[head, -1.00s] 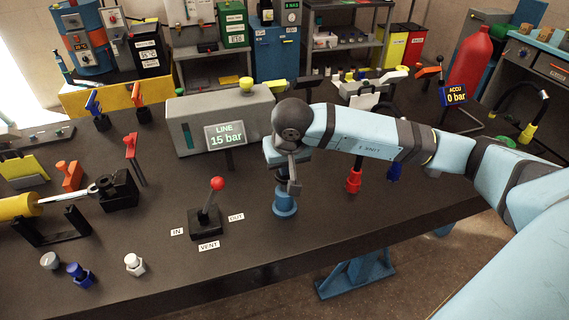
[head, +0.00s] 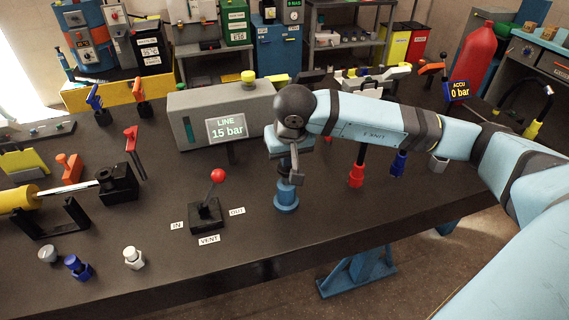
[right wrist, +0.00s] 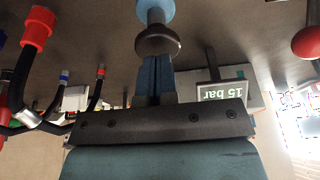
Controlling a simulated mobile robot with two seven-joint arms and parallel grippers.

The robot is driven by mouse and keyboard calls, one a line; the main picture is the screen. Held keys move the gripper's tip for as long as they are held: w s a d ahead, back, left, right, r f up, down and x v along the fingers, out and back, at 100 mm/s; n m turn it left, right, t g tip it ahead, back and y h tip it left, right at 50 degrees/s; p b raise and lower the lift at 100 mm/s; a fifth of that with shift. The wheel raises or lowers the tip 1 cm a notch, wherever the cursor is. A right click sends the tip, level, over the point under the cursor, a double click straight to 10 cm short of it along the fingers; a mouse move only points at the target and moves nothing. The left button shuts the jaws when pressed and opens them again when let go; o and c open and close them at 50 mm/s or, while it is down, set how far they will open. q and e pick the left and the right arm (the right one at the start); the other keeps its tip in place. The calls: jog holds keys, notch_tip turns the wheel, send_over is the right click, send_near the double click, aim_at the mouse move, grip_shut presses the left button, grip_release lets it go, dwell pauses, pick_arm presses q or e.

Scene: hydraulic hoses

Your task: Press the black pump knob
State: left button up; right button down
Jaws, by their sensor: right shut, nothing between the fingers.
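The black pump knob (right wrist: 157,41) is a dark, rounded cap on a light blue post in the right wrist view. Its blue base (head: 286,200) stands near the table's front edge in the head view, where my gripper and wrist mostly hide the knob. My right gripper (right wrist: 154,62) is shut and empty, its blue fingers pointing at the knob. The fingertips overlap the knob's edge in the picture; I cannot tell whether they touch it. In the head view my right gripper (head: 295,174) is just above the blue base. My left gripper is not in view.
A red-balled lever (head: 217,177) with IN, OUT and VENT labels stands left of the pump. A grey box (head: 180,115) with a display (head: 227,129) reading 15 bar is behind. Red (head: 356,174) and blue (head: 398,163) hose ends are to the right.

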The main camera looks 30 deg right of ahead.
jog(key=d+v, duration=0.1)
jog(key=v, duration=0.9)
jog(key=shift+a+r+b, duration=0.3)
jog(key=shift+a+b, duration=0.05)
jog(key=shift+a, duration=0.15)
dwell(1.4)
jog(key=shift+s, duration=0.1)
